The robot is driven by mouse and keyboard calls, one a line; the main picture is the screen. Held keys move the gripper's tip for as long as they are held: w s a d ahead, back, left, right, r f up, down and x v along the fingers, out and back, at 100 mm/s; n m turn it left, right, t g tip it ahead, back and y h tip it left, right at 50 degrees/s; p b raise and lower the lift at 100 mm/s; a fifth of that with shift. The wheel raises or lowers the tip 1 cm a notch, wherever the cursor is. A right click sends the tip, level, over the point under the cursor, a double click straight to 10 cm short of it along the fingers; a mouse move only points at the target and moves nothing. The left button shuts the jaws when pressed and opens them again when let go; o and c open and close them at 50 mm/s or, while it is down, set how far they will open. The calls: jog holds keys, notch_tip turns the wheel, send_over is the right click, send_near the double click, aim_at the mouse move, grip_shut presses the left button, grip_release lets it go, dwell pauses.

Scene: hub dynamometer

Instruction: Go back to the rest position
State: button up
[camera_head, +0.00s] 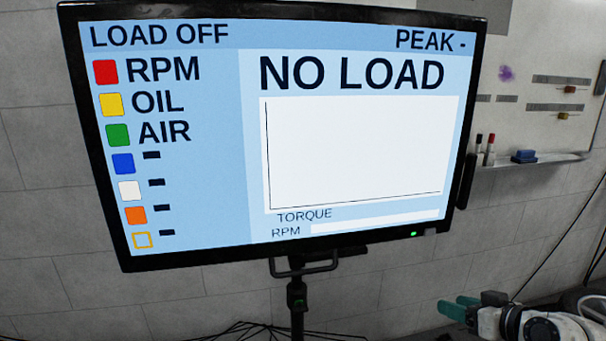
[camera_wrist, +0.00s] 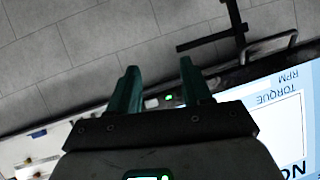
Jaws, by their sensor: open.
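My gripper (camera_head: 462,306) shows at the lower right in the head view, with teal fingers pointing left. In the wrist view my gripper (camera_wrist: 158,88) has its two teal fingers apart with nothing between them. It is open and empty. Most of my arm lies outside the head view. No separate marker of a rest position shows.
A large monitor (camera_head: 360,155) on a black stand (camera_head: 297,295) reads "LOAD OFF" and "NO LOAD". The monitor also shows upside down in the wrist view (camera_wrist: 275,120). A whiteboard (camera_head: 540,50) with a pen ledge (camera_head: 545,160) hangs behind at right. Cables lie low at left.

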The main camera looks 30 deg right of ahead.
jog(key=s+a+f+n+g+y, duration=0.1)
jog(key=s+a+f+g, duration=0.25)
jog(key=a+f, duration=0.45)
jog(key=s+a+f+g+y, duration=0.1)
jog(key=s+a+f+g, duration=0.2)
jog(key=s+a+f, duration=0.5)
jog(key=s+a+f+n+g+h+p, duration=0.1)
jog(key=s+a+f+g, duration=0.2)
jog(key=s, duration=0.8)
jog(key=a+g, duration=0.2)
jog(key=a, duration=0.2)
jog(key=shift+a+f+h, duration=0.15)
jog(key=shift+f+h, duration=0.05)
jog(key=shift+h, duration=0.2)
jog(key=shift+o, duration=0.3)
